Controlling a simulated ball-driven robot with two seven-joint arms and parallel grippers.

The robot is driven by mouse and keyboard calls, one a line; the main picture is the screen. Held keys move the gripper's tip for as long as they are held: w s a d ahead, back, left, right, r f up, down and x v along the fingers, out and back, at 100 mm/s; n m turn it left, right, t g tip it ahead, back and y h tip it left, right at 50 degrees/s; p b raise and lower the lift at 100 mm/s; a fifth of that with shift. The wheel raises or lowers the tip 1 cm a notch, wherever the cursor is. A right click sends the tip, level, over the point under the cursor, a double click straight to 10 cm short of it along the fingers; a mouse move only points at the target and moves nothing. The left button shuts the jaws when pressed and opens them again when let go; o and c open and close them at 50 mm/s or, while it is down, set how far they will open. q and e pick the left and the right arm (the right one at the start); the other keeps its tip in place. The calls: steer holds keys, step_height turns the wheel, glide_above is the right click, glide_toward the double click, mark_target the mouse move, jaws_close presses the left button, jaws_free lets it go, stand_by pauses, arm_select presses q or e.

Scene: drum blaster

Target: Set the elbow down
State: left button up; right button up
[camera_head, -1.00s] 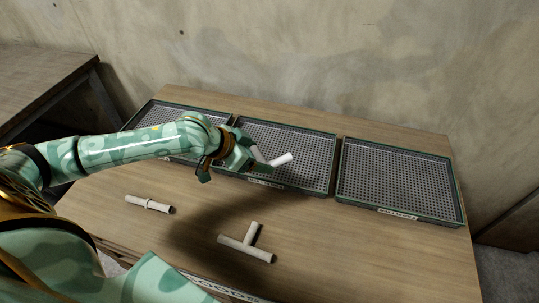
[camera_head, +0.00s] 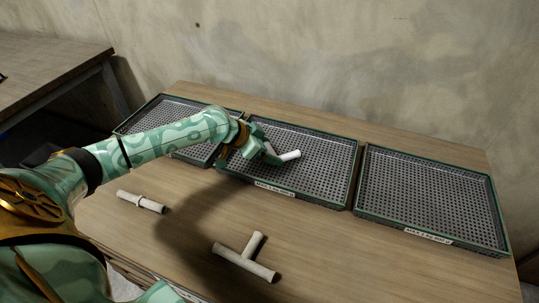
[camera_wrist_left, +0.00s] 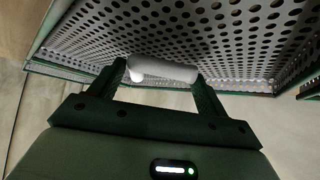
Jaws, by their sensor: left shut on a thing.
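The elbow (camera_head: 290,155) is a short white bent pipe piece. My left gripper (camera_head: 272,156) is shut on it and holds it over the middle perforated tray (camera_head: 325,165), near that tray's left front part. The left wrist view shows the elbow (camera_wrist_left: 165,69) between the two dark fingers (camera_wrist_left: 155,85), with the tray's perforated floor (camera_wrist_left: 200,30) close beyond it. I cannot tell whether the elbow touches the tray floor. My right gripper is not in view.
A left tray (camera_head: 165,112) and a right tray (camera_head: 432,200) flank the middle one. A white tee (camera_head: 242,258) and a straight coupling (camera_head: 141,202) lie on the wooden table (camera_head: 340,250) in front. The table's right front is clear.

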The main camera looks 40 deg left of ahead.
arm_select(q)
steer(key=shift+w+f, duration=0.1)
steer(key=shift+f, duration=0.7)
steer(key=shift+r, duration=0.25)
steer(key=shift+f, duration=0.2)
steer(key=o, duration=1.1)
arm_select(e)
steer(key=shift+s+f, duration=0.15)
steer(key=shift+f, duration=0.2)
arm_select(q)
steer(key=shift+r, duration=0.15)
steer(key=p+v, duration=0.5)
steer(key=v, duration=0.7)
steer(key=shift+r, duration=0.1)
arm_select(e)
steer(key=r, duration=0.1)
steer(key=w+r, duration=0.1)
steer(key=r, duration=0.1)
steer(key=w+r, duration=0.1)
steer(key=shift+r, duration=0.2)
